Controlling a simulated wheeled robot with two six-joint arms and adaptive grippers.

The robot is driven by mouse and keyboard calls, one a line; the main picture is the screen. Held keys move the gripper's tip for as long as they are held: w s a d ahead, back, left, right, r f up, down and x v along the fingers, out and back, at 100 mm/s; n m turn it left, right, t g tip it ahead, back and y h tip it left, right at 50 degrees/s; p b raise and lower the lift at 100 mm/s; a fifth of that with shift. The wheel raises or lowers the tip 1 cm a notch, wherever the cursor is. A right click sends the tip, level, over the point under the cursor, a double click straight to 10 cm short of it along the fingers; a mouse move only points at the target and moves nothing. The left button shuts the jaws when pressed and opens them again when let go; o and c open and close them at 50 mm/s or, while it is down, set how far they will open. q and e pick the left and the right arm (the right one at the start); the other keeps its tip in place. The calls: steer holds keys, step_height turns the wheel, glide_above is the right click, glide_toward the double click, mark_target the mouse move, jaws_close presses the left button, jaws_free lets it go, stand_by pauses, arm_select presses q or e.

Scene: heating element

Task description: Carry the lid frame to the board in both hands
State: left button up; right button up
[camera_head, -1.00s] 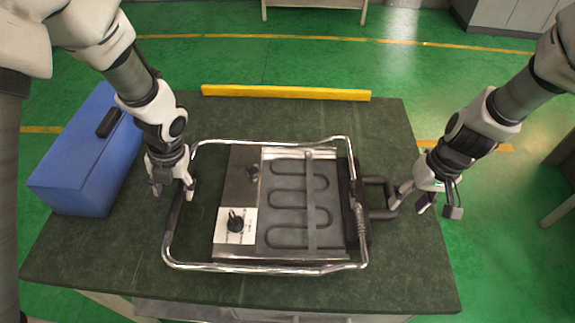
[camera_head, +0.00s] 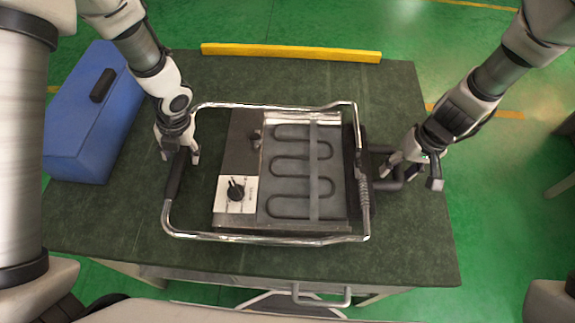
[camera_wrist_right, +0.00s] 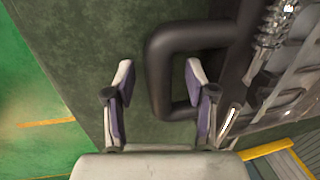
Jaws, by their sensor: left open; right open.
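The lid frame (camera_head: 270,238) is a chrome tube loop lying around the board, with a black grip (camera_head: 174,176) on its left side. The board (camera_head: 238,135) carries a dark looped heating coil, a metal strip and a black knob on a white plate. A black loop handle (camera_head: 385,186) sticks out on the right; which part bears it is unclear. My left gripper (camera_head: 180,158) is open over the top end of the left grip. My right gripper (camera_head: 411,177) is open at the loop handle; in the right wrist view its fingers (camera_wrist_right: 158,68) appear either side of the handle's outer bar.
A blue box (camera_head: 92,120) with a black handle stands at the table's left edge. A yellow bar (camera_head: 290,52) lies along the back edge. The dark table top (camera_head: 410,240) is clear at the front right.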

arm_select(q)
steer(key=shift+w+f, duration=0.1)
steer(key=shift+f, duration=0.55)
arm_select(e)
steer(key=shift+w+a+f, duration=0.1)
steer(key=shift+f, duration=0.55)
arm_select(q)
steer(key=shift+c, duration=0.4)
arm_select(e)
steer(key=shift+c, duration=0.4)
arm_select(q)
steer(key=shift+r, duration=0.1)
jaws_close()
arm_select(e)
jaws_close()
arm_select(q)
steer(key=shift+r, duration=0.15)
arm_select(e)
steer(key=shift+r, duration=0.25)
